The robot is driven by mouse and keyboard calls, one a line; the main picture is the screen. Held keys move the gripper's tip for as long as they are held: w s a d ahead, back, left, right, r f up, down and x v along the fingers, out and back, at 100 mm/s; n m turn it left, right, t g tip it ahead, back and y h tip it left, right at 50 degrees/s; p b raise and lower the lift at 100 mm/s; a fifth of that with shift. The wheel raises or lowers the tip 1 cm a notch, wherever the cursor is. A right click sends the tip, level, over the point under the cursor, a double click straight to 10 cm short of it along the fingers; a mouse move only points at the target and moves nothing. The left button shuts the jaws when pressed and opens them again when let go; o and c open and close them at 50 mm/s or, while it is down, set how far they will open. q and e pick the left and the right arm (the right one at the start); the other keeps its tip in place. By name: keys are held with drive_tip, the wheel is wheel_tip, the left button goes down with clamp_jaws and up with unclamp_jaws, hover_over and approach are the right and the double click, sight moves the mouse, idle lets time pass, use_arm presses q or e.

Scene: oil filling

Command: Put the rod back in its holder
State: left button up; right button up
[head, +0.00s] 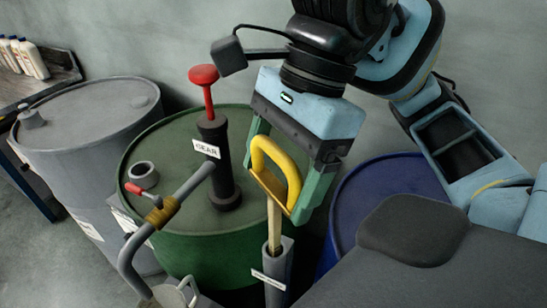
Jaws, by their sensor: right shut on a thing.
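The rod (274,225) has a pale wooden shaft and a yellow loop handle (289,167). My right gripper (276,190) comes down from the top, with its green fingers on either side of the yellow handle, shut on it. The rod hangs nearly upright below the gripper. Its lower end meets the mouth of the grey tube holder (277,275), which bears a small white label. The rod's tip is hidden, and how deep it sits in the holder cannot be told. My left gripper is not in view.
A green drum (185,250) with a black and red pump (214,145) labelled GEAR stands behind the holder. A grey drum (90,160) is at left, a blue drum (385,185) at right. A curved pipe (135,245) and a shelf of bottles (33,58) are at left.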

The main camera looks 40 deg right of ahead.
drive_tip(key=b, duration=0.3)
hover_over(278, 234)
drive_tip(key=shift+w+d+f, duration=0.15)
drive_tip(key=shift+w+f, duration=0.05)
drive_tip(key=shift+f, duration=1.2)
drive_tip(key=shift+w+d+f, duration=0.15)
drive_tip(key=shift+f, duration=1.2)
wheel_tip(278, 234, down, 2)
drive_tip(key=shift+f+b, duration=0.1)
drive_tip(key=shift+b, duration=0.6)
wheel_tip(278, 234, down, 3)
drive_tip(key=shift+r+b, duration=0.15)
drive_tip(key=shift+b, duration=0.85)
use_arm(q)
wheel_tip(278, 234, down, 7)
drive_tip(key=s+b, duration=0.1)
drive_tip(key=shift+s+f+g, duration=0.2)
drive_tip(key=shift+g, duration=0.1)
use_arm(e)
drive_tip(key=shift+f, duration=0.95)
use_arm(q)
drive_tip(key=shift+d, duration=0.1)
use_arm(e)
drive_tip(key=o, duration=0.8)
drive_tip(key=shift+c, duration=0.2)
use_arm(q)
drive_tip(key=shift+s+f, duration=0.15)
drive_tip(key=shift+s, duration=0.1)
use_arm(e)
drive_tip(key=shift+o, duration=0.6)
